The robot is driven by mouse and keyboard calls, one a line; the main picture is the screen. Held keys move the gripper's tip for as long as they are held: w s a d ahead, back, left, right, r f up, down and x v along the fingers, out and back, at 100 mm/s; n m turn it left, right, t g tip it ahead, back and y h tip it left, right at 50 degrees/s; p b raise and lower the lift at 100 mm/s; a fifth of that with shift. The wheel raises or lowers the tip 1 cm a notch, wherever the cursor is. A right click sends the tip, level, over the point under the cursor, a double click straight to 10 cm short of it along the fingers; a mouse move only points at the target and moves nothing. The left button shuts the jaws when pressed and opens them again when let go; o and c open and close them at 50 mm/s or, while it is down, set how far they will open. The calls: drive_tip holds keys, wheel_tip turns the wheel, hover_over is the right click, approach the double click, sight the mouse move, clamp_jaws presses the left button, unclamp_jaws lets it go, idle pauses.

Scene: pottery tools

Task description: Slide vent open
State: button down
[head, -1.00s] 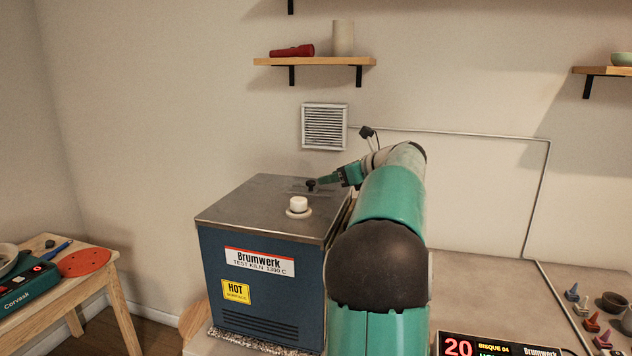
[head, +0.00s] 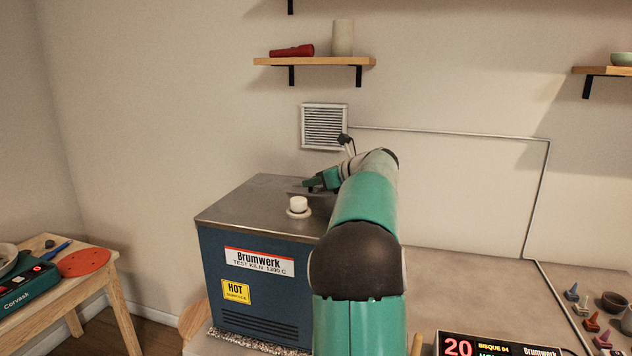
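The blue kiln (head: 258,285) has a grey metal top (head: 248,205). A flat vent slide (head: 295,191) lies toward the back right of that top. Its small dark knob is mostly hidden by my gripper (head: 311,183). My gripper reaches in from the right, low over the lid, with its fingers pointing left at the knob's place. Whether the fingers are closed on the knob, and how far the vent is open, I cannot tell.
A white plug (head: 298,205) stands on the kiln top just in front of my gripper. A wall grille (head: 324,127) and a shelf (head: 314,61) are behind. A controller (head: 498,345) sits at the front right. A wooden table (head: 75,290) is at the left.

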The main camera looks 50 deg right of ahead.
sight(332, 195)
drive_tip(key=shift+s+d, duration=0.35)
drive_tip(key=shift+s, duration=0.35)
drive_tip(key=shift+s+d, duration=0.4)
drive_tip(key=shift+s, duration=0.25)
drive_tip(key=shift+s+d, duration=0.35)
drive_tip(key=shift+s, duration=0.35)
drive_tip(key=c, duration=1.2)
unclamp_jaws()
drive_tip(key=shift+s, duration=0.25)
drive_tip(key=shift+w, duration=0.25)
drive_tip(key=v, duration=1.3)
drive_tip(key=shift+s, duration=0.35)
drive_tip(key=shift+r, duration=0.1)
